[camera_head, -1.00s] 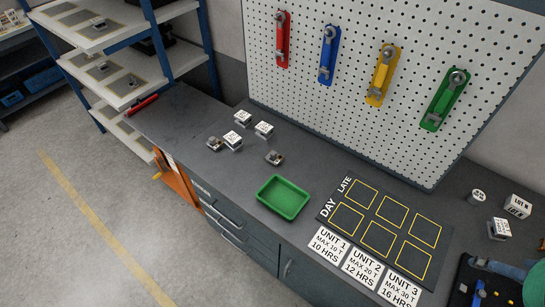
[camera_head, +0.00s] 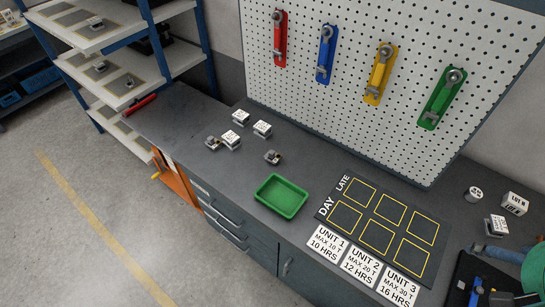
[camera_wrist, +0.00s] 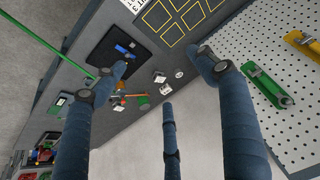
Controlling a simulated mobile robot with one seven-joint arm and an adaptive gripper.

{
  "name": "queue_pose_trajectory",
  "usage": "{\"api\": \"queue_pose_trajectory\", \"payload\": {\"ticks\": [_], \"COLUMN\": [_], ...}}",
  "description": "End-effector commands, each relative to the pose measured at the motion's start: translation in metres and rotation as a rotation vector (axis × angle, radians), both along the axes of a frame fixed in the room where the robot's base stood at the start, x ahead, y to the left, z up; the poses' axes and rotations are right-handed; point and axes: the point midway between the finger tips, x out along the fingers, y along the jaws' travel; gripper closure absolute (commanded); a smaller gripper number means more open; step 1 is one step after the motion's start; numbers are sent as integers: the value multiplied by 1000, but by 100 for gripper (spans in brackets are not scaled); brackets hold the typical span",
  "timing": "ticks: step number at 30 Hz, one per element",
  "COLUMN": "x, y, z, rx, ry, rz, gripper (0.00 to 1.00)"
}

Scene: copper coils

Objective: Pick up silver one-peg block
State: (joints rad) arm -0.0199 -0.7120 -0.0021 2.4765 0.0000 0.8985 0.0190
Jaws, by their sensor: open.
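Two small silver-grey blocks lie on the dark bench in the head view, one (camera_head: 272,157) behind the green tray and one (camera_head: 212,142) farther left. They are too small for me to tell their pegs apart or say which is the one-peg block. In the wrist view my gripper (camera_wrist: 165,80) has its dark blue fingers spread wide with nothing between the tips. It hangs above the bench's other end, over small white-labelled blocks (camera_wrist: 158,77), apart from them. I cannot make out either silver block in the wrist view.
A green tray (camera_head: 281,197) and a yellow-squared board (camera_head: 420,258) lie on the bench. White-labelled blocks (camera_head: 262,129) stand near the silver ones; a white cylinder (camera_head: 473,194) and LOT box (camera_head: 514,203) stand at right. A pegboard (camera_head: 350,105) with coloured tools rises behind.

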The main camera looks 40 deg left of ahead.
Motion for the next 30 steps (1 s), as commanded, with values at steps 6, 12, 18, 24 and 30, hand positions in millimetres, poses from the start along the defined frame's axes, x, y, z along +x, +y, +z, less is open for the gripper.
{"api": "queue_pose_trajectory", "payload": {"ticks": [6,12,18,24,30], "x": [34,74,114,153,190], "y": [18,44,75,111,152], "z": [19,36,46,50,49], "rx": [19,41,58,71,82], "ry": [31,66,102,138,175], "rz": [8,15,20,24,28], "gripper": [28,28,28,28,28]}}
